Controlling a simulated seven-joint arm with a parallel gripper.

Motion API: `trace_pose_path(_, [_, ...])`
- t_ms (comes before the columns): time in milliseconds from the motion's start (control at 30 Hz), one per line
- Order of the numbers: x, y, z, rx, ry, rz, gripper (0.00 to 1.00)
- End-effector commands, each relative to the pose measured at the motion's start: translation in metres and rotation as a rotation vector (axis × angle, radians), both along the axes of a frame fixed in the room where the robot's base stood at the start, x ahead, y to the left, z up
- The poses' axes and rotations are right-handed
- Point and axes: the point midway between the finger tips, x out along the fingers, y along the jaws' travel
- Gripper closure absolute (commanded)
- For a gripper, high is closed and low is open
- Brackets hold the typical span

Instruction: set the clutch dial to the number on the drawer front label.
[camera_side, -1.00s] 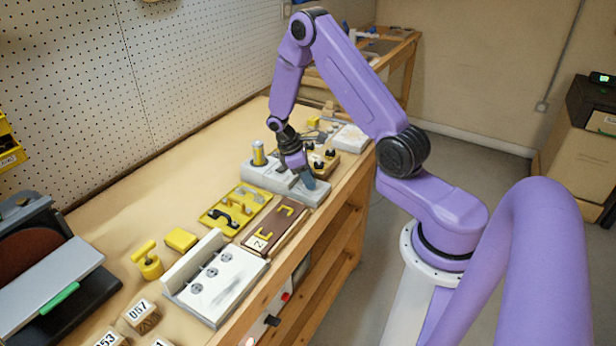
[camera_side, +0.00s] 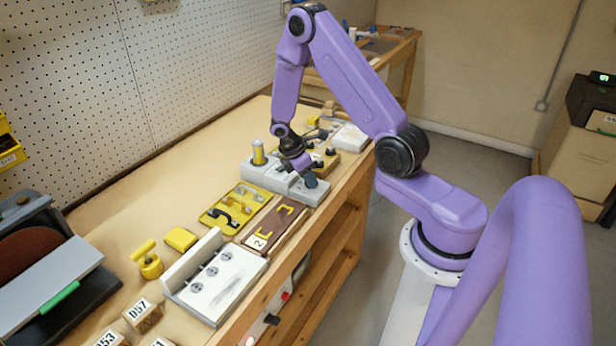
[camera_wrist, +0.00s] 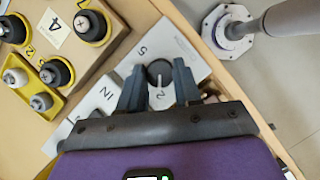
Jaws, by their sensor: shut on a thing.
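The clutch dial (camera_wrist: 159,73) is a round dark knob on a pale plate (camera_wrist: 190,60) in the wrist view. A light mark on it runs toward the printed 2 below; a 5 is printed at its upper left. My gripper (camera_wrist: 160,84) is shut on the dial, one finger on each side. In the side view, my gripper (camera_side: 305,176) is down at the grey block (camera_side: 312,194), and it hides most of the dial. A brown panel (camera_side: 275,224) with yellow pulls bears a white label (camera_side: 258,242) that seems to read 2.
A tan board (camera_wrist: 115,50) with black knobs and a 4 label (camera_wrist: 82,23) lies beside the plate. A yellow tray (camera_side: 236,208), a white panel with round fittings (camera_side: 218,282) and numbered blocks (camera_side: 142,312) stand nearer. The bench edge is close on the right.

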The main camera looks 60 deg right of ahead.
Motion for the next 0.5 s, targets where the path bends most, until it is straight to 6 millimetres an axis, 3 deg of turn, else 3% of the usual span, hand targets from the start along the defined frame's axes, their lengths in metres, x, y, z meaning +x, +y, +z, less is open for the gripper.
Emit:
trace_pose_path(167, [0.0004,-0.0004,0.0008,-0.002,-0.001,-0.001,0.97])
trace_pose_path(200, [0.0004,-0.0004,0.0007,-0.002,-0.001,-0.001,0.57])
trace_pose_path(267, [0.0004,-0.0005,0.0006,-0.002,-0.001,-0.001,0.41])
trace_pose_path(500, [0.0002,-0.0003,0.0003,0.000,-0.001,-0.002,0.41])
